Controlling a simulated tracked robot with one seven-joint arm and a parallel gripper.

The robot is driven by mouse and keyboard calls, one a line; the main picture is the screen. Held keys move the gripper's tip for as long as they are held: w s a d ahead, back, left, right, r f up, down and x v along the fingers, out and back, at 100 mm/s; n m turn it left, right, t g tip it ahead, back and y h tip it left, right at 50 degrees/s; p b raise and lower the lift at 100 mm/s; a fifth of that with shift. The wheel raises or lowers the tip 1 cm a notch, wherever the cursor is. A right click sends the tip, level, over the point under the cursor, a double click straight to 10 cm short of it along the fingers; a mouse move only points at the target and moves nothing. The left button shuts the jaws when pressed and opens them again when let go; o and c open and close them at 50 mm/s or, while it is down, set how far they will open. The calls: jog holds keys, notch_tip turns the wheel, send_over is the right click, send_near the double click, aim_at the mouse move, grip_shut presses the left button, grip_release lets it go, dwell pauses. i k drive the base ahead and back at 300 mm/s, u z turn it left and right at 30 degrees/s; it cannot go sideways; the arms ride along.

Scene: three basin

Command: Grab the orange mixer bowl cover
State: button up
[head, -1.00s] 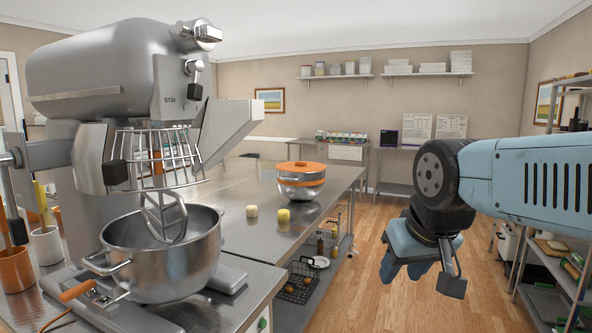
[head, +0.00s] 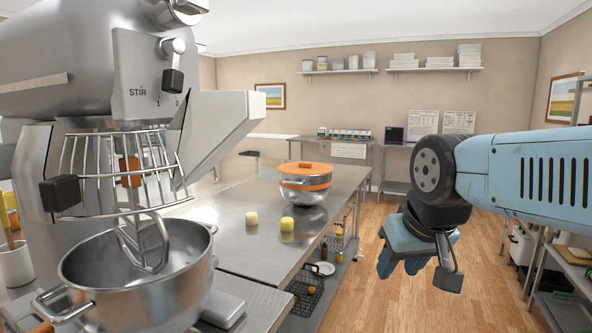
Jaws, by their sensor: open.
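The orange mixer bowl cover (head: 304,168) sits on top of a shiny steel bowl (head: 303,195) on the far part of the steel table. The bowl also shows an orange band around its upper part. My gripper (head: 416,268) hangs over the floor on the right, pointing down, open and empty. It is to the right of the table and nearer to me than the cover, well apart from it.
A large stand mixer (head: 85,95) with a steel mixing bowl (head: 145,275) fills the left side. Two small yellow pieces (head: 287,224) lie on the steel table (head: 215,235). A wire basket (head: 308,292) is below its right edge. The wooden floor (head: 370,300) right of the table is clear.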

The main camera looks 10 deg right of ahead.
aim_at(297, 168)
jog(key=u, duration=0.05)
jog(key=i, duration=0.4)
jog(key=z, duration=0.15)
jog(key=k, duration=0.6)
jog(key=z, duration=0.3)
jog(key=i, duration=0.65)
jog(key=z, duration=0.55)
jog(key=i, duration=2.2)
jog(key=u, duration=0.6)
